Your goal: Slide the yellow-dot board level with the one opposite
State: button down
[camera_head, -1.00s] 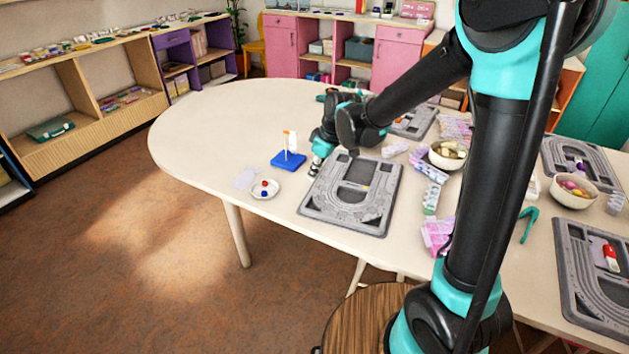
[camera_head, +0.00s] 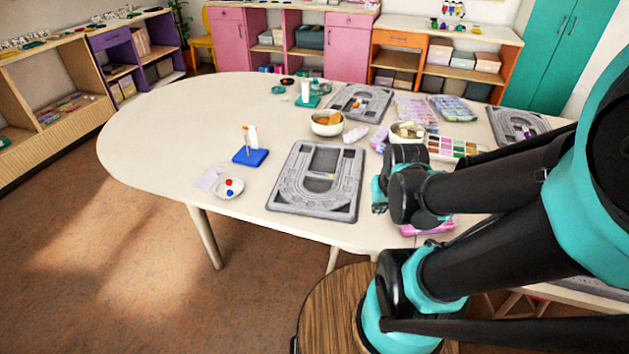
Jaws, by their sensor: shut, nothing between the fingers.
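A grey bead board (camera_head: 286,186) with curved grooves lies flat on the near side of the table. A small yellow mark (camera_head: 331,176) shows near its middle. A second grey board (camera_head: 343,102) lies across the table, farther back and a little to the right. My gripper (camera_head: 378,197) is low over the table just right of the near board's right edge. Its teal fingers are small and partly hidden by my dark wrist, and they look shut and empty. I cannot tell whether they touch the board.
Left of the near board are a blue stand (camera_head: 250,157) and a white dish (camera_head: 229,194) with red and blue beads. Bowls (camera_head: 326,130) and pale packets (camera_head: 343,140) stand between the boards. A pink packet (camera_head: 431,229) lies by my arm. The table's left end is clear.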

aim_at(316, 180)
jog(key=i+j, duration=0.1)
jog(key=j, duration=0.35)
jog(key=i+j, duration=0.1)
jog(key=j, duration=0.4)
jog(key=i+j, duration=0.15)
jog(key=j, duration=0.3)
jog(key=i+j, duration=0.1)
jog(key=j, duration=0.35)
jog(key=i+j, duration=0.1)
jog(key=j, duration=0.4)
jog(key=i+j+z, duration=0.1)
jog(key=j, duration=0.35)
